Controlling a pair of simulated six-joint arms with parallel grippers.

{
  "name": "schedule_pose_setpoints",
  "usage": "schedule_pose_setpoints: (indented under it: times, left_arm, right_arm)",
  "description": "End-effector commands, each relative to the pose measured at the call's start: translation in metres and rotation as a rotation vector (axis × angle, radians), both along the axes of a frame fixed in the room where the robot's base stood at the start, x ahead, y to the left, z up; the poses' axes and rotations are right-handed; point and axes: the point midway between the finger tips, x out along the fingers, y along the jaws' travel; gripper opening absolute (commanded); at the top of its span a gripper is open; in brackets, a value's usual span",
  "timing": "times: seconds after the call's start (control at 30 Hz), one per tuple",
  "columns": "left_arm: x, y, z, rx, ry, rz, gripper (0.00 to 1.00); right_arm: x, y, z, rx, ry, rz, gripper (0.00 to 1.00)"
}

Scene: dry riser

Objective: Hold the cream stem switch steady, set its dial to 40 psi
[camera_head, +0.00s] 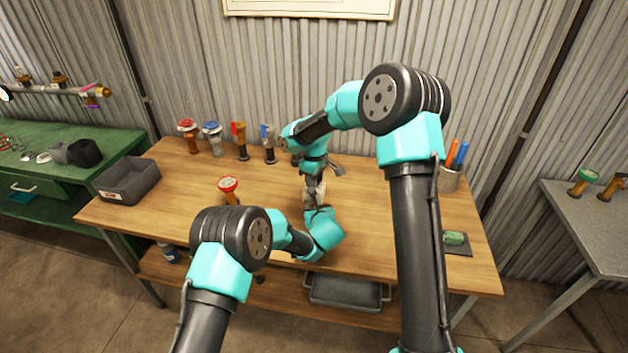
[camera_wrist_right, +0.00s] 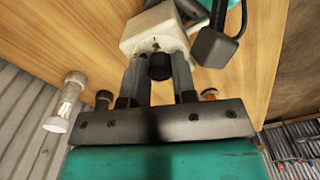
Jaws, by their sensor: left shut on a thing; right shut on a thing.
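The cream stem switch (camera_head: 312,192) stands near the middle of the wooden table, mostly hidden by my arms. In the right wrist view its cream body (camera_wrist_right: 158,27) is at the top, with a black dial (camera_wrist_right: 159,68) on the side facing my right gripper. My right gripper (camera_wrist_right: 158,60) is shut on the dial, one finger at each side; the dial's marking cannot be read. In the head view my right gripper (camera_head: 314,178) comes down from above. My left gripper (camera_head: 318,208) is shut on the switch's lower part from the front, its fingertips mostly hidden.
A red-topped valve (camera_head: 228,188) stands left of the arms. Several valves and switches, including a blue-topped one (camera_head: 212,136), line the table's back. A grey bin (camera_head: 128,180) is at the left. A pen cup (camera_head: 449,179) and a green block (camera_head: 454,238) are at the right.

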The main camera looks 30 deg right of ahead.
Motion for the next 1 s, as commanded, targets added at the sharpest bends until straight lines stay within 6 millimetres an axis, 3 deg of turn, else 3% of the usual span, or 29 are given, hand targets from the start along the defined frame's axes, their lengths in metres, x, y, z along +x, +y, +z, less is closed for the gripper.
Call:
schedule_pose_setpoints:
  times: [0.17, 0.2, 0.43, 0.77, 1.0]
  left_arm:
    - [0.0002, 0.0001, 0.0001, 0.000, 0.000, 0.000, 0.00]
    - [0.0002, 0.0001, 0.0001, 0.000, 0.000, 0.000, 0.00]
    - [0.0001, 0.0000, 0.0001, 0.000, 0.000, 0.000, 0.00]
    - [0.0001, -0.0004, 0.0000, 0.001, 0.000, -0.001, 0.00]
    - [0.0003, -0.0004, 0.0001, 0.001, 0.001, -0.001, 0.00]
  right_arm:
    - [0.0000, 0.0000, 0.0003, 0.000, 0.000, 0.001, 0.02]
    - [0.0000, 0.0000, 0.0003, 0.000, 0.000, 0.001, 0.28]
    - [-0.0001, 0.0003, 0.0002, 0.000, 0.000, 0.002, 0.50]
    - [-0.0009, 0.0016, -0.0003, 0.002, 0.003, 0.012, 0.52]
    - [-0.0015, 0.0018, -0.0007, 0.002, 0.006, 0.111, 0.52]
